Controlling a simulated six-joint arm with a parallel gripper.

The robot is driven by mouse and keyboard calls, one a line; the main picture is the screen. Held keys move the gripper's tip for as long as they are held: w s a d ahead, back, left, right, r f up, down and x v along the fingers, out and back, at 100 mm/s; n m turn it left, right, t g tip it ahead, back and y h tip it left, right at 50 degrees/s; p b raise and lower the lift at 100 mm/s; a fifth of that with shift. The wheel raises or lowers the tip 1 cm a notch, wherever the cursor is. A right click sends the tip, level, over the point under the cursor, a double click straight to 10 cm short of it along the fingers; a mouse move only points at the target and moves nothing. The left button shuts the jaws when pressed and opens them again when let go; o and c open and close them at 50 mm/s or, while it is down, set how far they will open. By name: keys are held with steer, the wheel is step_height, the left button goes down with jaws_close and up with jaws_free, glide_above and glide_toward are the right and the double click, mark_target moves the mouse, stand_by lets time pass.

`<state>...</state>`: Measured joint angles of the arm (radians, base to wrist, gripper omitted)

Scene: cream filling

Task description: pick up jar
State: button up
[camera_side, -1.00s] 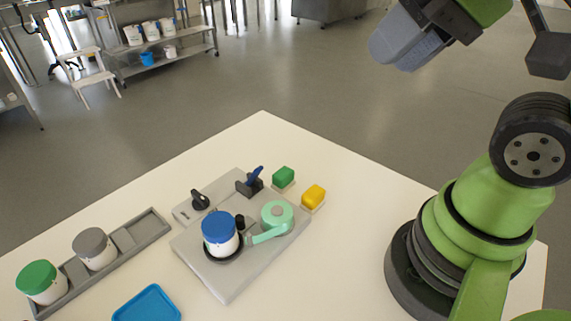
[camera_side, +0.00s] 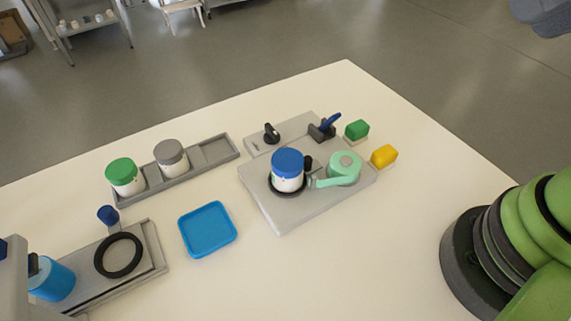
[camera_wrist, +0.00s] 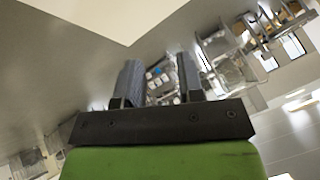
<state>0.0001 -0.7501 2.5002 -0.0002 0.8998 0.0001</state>
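A white jar with a blue lid (camera_side: 287,172) stands upright in the dark ring of a grey plate (camera_side: 283,214), beside a mint-green arm (camera_side: 344,169). A jar with a green lid (camera_side: 124,177) and one with a grey lid (camera_side: 171,158) stand in a long grey rack (camera_side: 214,149) to the left. My gripper (camera_wrist: 160,78) shows two separated fingers in the wrist view, with nothing between them but distant floor and shelves.
A blue tray (camera_side: 208,229) lies in front of the rack. A grey station with a black ring (camera_side: 118,255) and a blue cylinder (camera_side: 52,281) is at lower left. Green (camera_side: 356,130) and yellow (camera_side: 384,156) blocks sit right of the plate. The table's front middle is clear.

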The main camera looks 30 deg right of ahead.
steer(key=o, duration=0.9)
steer(key=shift+o, duration=0.2)
steer(key=n+g+h, duration=0.2)
steer(key=n+g, duration=0.5)
steer(key=n, duration=0.6)
glide_above(288, 159)
steer(key=d, duration=0.1)
step_height(288, 159, down, 15)
steer(key=shift+n, duration=0.8)
steer(key=f, duration=0.4)
steer(key=a+f, duration=0.1)
steer(key=f, duration=0.1)
steer(key=shift+f, duration=3.1)
